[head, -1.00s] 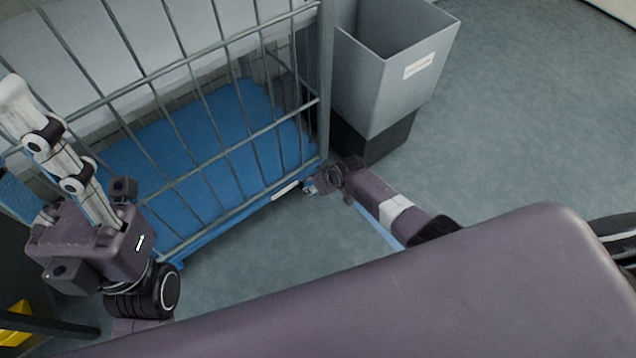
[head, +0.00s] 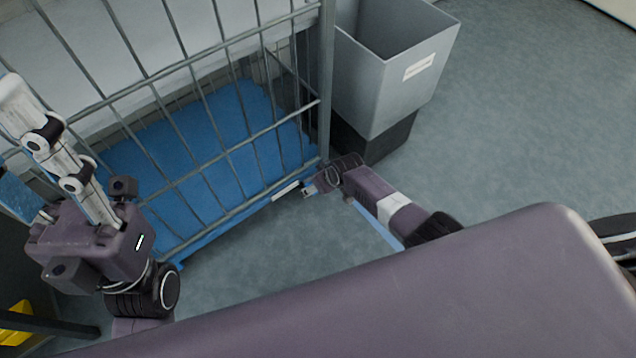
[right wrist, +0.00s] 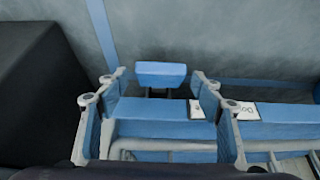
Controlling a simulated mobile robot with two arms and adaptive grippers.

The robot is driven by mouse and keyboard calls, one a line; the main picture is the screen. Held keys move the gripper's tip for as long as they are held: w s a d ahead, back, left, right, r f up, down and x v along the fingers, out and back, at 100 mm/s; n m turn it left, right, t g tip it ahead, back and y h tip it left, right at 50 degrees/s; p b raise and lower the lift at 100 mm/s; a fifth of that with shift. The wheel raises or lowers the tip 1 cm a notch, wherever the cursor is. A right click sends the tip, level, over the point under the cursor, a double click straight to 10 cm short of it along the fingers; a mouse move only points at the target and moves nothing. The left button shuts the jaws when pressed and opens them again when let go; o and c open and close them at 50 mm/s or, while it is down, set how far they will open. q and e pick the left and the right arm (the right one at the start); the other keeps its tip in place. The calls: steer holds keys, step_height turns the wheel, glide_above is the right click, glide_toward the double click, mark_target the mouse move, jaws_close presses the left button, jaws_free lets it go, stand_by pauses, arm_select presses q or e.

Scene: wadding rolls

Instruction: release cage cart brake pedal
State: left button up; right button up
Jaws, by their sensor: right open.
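The cage cart (head: 208,62) has grey bars and a blue base (head: 225,140). In the right wrist view, a small blue pedal (right wrist: 160,74) stands out from the blue cart base edge (right wrist: 160,128). My right gripper (right wrist: 158,74) is open, its two grey fingers on either side of the pedal with gaps visible. In the head view, my right gripper (head: 308,191) is low at the cart's near right corner, and I cannot make out the pedal there. My left gripper (head: 28,110) is raised beside the cart's left end; its opening is unclear.
A grey bin (head: 392,85) on a black base (head: 375,136) stands close right of the cart. The black base also shows at left in the right wrist view (right wrist: 35,95). A yellow object (head: 15,322) is at the lower left. Floor at the right is clear.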

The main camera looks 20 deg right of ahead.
steer(key=v, duration=1.2)
stand_by(0.7)
